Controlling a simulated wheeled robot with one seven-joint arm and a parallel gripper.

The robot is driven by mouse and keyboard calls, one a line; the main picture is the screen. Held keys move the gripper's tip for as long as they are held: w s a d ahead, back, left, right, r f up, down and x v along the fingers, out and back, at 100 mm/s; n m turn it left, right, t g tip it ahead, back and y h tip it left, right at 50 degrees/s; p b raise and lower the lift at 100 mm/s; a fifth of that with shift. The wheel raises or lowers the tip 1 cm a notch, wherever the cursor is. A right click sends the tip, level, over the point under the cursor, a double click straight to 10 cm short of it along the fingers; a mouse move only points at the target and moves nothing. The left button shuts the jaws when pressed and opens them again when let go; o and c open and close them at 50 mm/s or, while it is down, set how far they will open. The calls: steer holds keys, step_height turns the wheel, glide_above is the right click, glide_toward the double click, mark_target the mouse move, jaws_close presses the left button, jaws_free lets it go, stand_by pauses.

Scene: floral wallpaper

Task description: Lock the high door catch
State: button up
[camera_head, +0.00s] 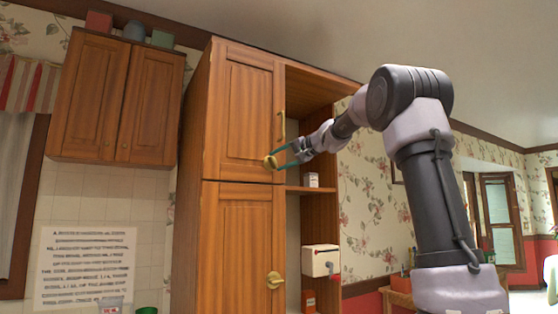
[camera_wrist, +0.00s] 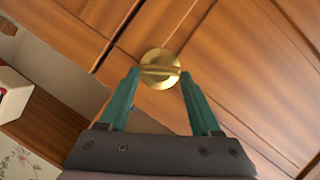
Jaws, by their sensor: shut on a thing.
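The high door catch is a round brass knob with a raised bar across it (camera_head: 270,162), at the lower right of the upper cabinet door (camera_head: 245,110). It also shows in the wrist view (camera_wrist: 160,66), where the bar lies almost level in the picture. My gripper (camera_head: 276,161) reaches it from the right. In the wrist view, its two green fingers (camera_wrist: 160,72) sit at either end of the bar and are shut on it. The upper door appears closed. The fingertips cover the ends of the bar.
A matching brass catch (camera_head: 275,280) is on the lower door. Open shelves (camera_head: 310,188) right of the doors hold a small white box (camera_head: 311,180) and a cream box with a crank (camera_head: 320,260). A brass handle (camera_head: 282,127) stands above the high catch, near my arm.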

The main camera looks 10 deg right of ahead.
steer(key=m, duration=0.1)
steer(key=m+y, duration=0.1)
steer(key=m, duration=0.1)
steer(key=shift+d+f+t+y, duration=0.1)
steer(key=shift+f+t+y, duration=0.2)
steer(key=shift+f, duration=0.05)
steer(key=shift+f+m+t+y, duration=0.15)
steer(key=shift+m+t, duration=0.1)
steer(key=shift+m, duration=0.5)
steer(key=shift+f+m+t+y, duration=0.15)
steer(key=shift+m+t, duration=0.1)
steer(key=shift+m, duration=0.5)
steer(key=shift+r, duration=0.1)
steer(key=o, duration=1.4)
steer(key=v, duration=1)
steer(key=shift+s+d, duration=0.2)
steer(key=shift+d, duration=0.1)
